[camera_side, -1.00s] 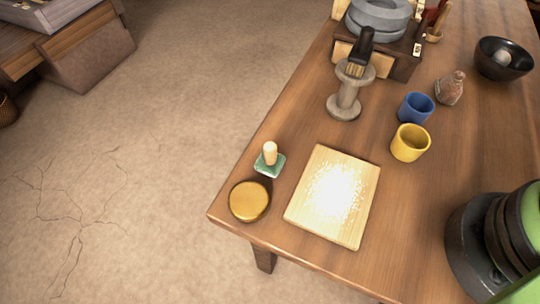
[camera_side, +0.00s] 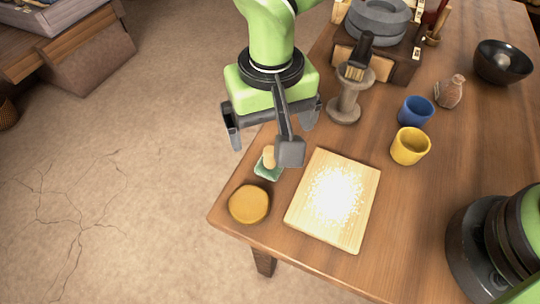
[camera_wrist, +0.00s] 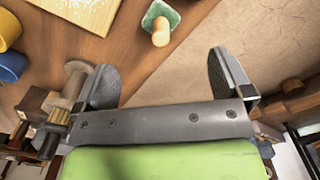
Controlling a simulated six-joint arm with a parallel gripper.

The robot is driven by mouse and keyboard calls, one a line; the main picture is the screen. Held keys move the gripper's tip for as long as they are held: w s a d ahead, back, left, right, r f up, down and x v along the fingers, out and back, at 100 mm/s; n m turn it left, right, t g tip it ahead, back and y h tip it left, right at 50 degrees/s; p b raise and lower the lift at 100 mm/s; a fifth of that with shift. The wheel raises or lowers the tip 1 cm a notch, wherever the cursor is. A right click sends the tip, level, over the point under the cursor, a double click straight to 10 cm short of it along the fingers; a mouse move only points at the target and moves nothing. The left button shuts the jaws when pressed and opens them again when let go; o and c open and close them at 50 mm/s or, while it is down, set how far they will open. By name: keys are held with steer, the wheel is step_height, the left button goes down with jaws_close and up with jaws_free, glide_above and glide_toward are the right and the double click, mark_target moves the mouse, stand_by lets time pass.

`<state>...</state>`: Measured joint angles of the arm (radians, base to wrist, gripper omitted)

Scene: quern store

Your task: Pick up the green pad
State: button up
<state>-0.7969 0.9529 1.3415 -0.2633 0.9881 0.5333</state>
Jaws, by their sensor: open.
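The green pad (camera_side: 264,171) is a small square with an upright light wooden knob. It sits near the left edge of the table, between the gold round lid and the wooden spool stand. In the side view part of my arm's end covers its right side. In the wrist view the pad (camera_wrist: 153,13) and its knob (camera_wrist: 161,33) show at the top centre, beyond the fingertips. My gripper (camera_side: 271,126) is open and empty, above the table edge and apart from the pad. Its two spread fingers also show in the wrist view (camera_wrist: 164,76).
The gold lid (camera_side: 249,204) and a wooden board with white grains (camera_side: 307,225) flank the pad. The spool stand (camera_side: 344,110) holds a brush (camera_side: 358,56). Yellow (camera_side: 409,146) and blue (camera_side: 415,110) cups stand to the right. The floor (camera_side: 120,130) is open at the left.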

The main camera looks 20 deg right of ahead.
mark_target(270, 161)
step_height(270, 161, down, 10)
steer(key=shift+a+r, duration=0.1)
steer(key=shift+r, duration=0.1)
steer(key=shift+c, duration=0.2)
steer(key=c, duration=1)
